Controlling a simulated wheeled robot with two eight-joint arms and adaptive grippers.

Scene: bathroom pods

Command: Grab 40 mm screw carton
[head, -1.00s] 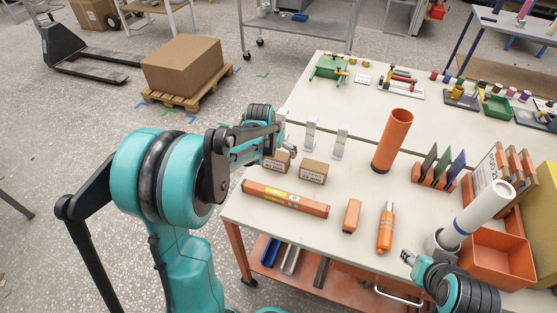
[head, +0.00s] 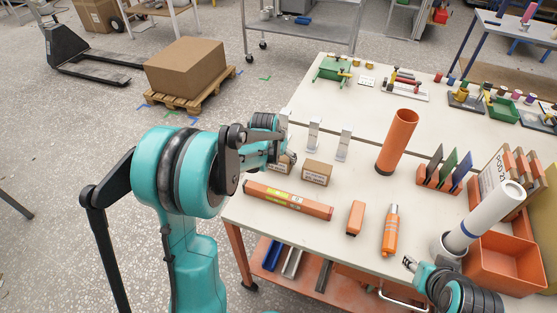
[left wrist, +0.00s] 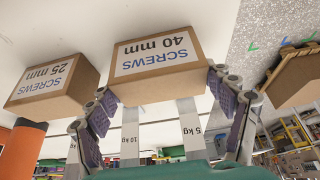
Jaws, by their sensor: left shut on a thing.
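The 40 mm screw carton (left wrist: 156,66) is a small brown box with a white label, upside down in the left wrist view. It sits between the fingers of my left gripper (left wrist: 166,107), which is shut on it. In the head view the gripper (head: 284,154) and its arm hide most of this carton (head: 289,164). I cannot tell whether it touches the table. The similar 25 mm screw carton (head: 317,172) stands just right of it, also in the left wrist view (left wrist: 50,82). My right gripper (head: 410,263) is at the table's front right, its fingers too small to judge.
Metal weights (head: 344,145) stand close behind the cartons. A long orange box (head: 288,200) lies in front of them. An orange tube (head: 397,142) stands to the right. An orange bin (head: 497,267) and white roll (head: 484,216) are near my right arm.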

